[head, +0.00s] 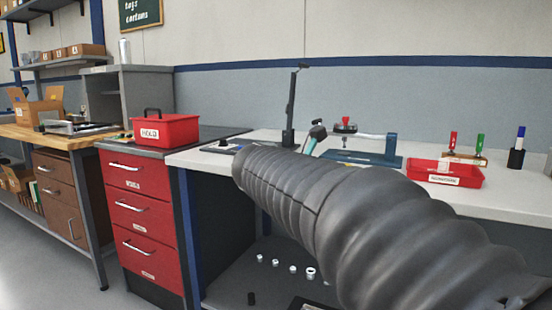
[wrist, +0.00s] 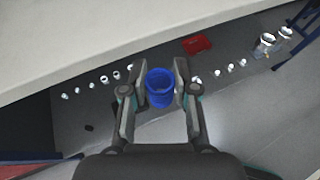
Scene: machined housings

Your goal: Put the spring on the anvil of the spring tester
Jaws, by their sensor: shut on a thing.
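My gripper (wrist: 161,76) is shut on a blue, hollow cylinder, which I take to be the spring (wrist: 160,90). The spring sits between the two fingers with its round opening showing; its coils are too small to make out. In the head view my dark ribbed arm hides the spring and most of the gripper. A blue-based device (head: 378,158) with a horizontal arm and a red-topped round part stands on the bench, and a dark upright column stand (head: 290,108) is left of it. I cannot tell for sure which is the spring tester; no anvil is clear.
The pale bench top (head: 510,205) holds a red tray (head: 462,178) and a dark pen holder (head: 516,158) at right. A red box (head: 165,131) stands on the red drawer cabinet at left. In the wrist view the bench's front edge crosses above the fingers; small white parts lie on the lower shelf.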

